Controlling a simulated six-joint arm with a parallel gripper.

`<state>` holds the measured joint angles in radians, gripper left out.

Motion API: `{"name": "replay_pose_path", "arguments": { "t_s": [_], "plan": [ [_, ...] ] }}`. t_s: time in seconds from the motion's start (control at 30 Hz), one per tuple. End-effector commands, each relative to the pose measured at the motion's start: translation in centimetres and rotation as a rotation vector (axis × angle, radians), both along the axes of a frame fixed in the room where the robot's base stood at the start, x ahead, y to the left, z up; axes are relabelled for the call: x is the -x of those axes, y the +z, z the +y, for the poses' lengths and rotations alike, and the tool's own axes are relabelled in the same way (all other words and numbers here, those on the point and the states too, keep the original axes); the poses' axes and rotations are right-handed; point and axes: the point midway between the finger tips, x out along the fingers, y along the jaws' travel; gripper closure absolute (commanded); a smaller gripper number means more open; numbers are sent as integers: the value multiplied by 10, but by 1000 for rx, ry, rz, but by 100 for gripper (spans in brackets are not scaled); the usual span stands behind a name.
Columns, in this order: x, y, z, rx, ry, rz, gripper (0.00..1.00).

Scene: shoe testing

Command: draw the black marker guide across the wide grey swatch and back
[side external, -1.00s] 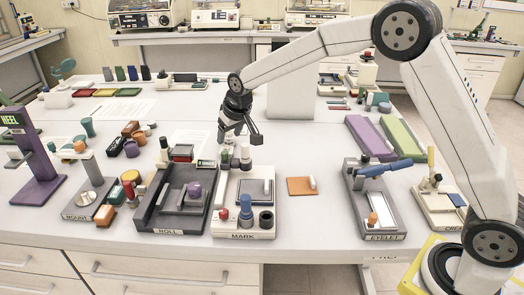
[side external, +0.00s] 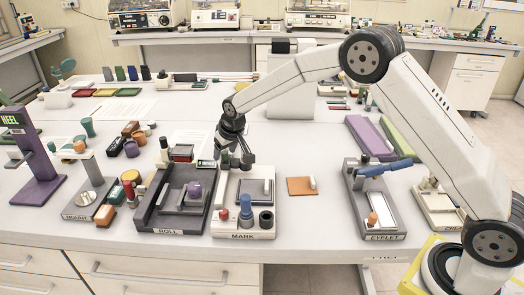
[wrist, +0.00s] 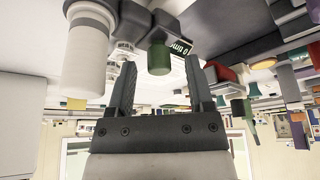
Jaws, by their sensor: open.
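The MARK station (side external: 228,205) is a white board at the front middle of the bench. A grey pad with a dark frame (side external: 255,189) lies on it; this looks like the wide grey swatch. My gripper (side external: 233,158) is open above the back of this board, among small upright pieces that it partly hides. In the wrist view my gripper (wrist: 160,80) is open, with a green cylinder (wrist: 158,59) showing between the fingers and a white cylinder (wrist: 85,60) to the left. No contact is clear. I cannot tell which piece is the black marker guide.
On the board's front stand a red-topped piece (side external: 225,214), a blue piece (side external: 246,205) and a black cup (side external: 266,218). The dark ROLL station (side external: 155,215) stands close on the left. An orange swatch (side external: 299,187) lies right, with clear bench beyond it.

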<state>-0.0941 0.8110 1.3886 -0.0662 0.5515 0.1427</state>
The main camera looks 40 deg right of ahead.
Motion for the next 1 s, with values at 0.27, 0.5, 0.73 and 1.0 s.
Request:
{"name": "replay_pose_path", "arguments": {
  "t_s": [0.27, 0.5, 0.73, 1.0],
  "plan": [
    [-1, -3, 0, 0, 0, 0, 33],
    [-1, -3, 0, 0, 0, 0, 84],
    [-1, -3, 0, 0, 0, 0, 100],
    [-1, -2, 0, -1, 0, 0, 100]
  ]
}}
